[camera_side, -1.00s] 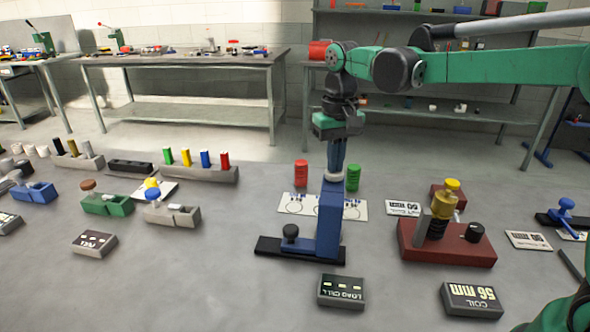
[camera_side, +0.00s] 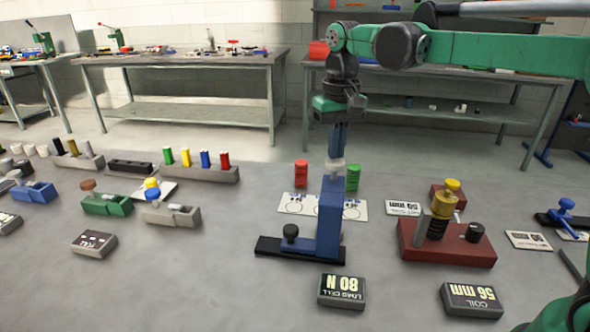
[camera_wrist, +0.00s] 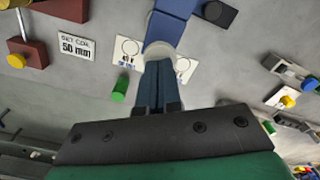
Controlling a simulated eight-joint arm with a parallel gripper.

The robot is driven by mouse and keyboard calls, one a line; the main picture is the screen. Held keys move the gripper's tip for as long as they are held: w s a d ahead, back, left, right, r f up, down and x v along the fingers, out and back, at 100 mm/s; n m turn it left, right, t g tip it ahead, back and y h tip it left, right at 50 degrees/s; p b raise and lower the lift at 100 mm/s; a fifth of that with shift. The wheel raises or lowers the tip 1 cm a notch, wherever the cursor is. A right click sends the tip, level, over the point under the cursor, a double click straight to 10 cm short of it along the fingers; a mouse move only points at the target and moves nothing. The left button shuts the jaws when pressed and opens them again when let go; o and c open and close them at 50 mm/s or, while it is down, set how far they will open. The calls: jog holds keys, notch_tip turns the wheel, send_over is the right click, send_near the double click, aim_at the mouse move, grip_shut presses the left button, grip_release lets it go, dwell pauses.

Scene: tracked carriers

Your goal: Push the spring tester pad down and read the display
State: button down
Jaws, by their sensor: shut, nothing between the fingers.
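The spring tester (camera_side: 329,215) is a blue post on a dark base with a black knob. Its white round pad (camera_side: 336,165) is at the top of the post. My gripper (camera_side: 338,156) is shut, pointing down with its fingertips right at the pad. The side view does not show clearly whether they touch it. In the wrist view, the fingertips (camera_wrist: 159,62) meet the edge of the white pad (camera_wrist: 161,50) in the picture. The load cell display (camera_side: 342,291) stands in front of the base and reads 80 N, upside down in the side view.
A red-brown coil fixture (camera_side: 447,245) stands to the right, with a display (camera_side: 472,299) reading COIL 56 mm.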

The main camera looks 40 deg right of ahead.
jog(key=shift+r, duration=1.85)
jog(key=shift+s, duration=0.35)
jog(key=s+f+n+t, duration=0.3)
jog(key=s+f+t, duration=0.4)
jog(key=s, duration=0.4)
jog(key=shift+a+f, duration=0.35)
jog(key=shift+f, duration=0.05)
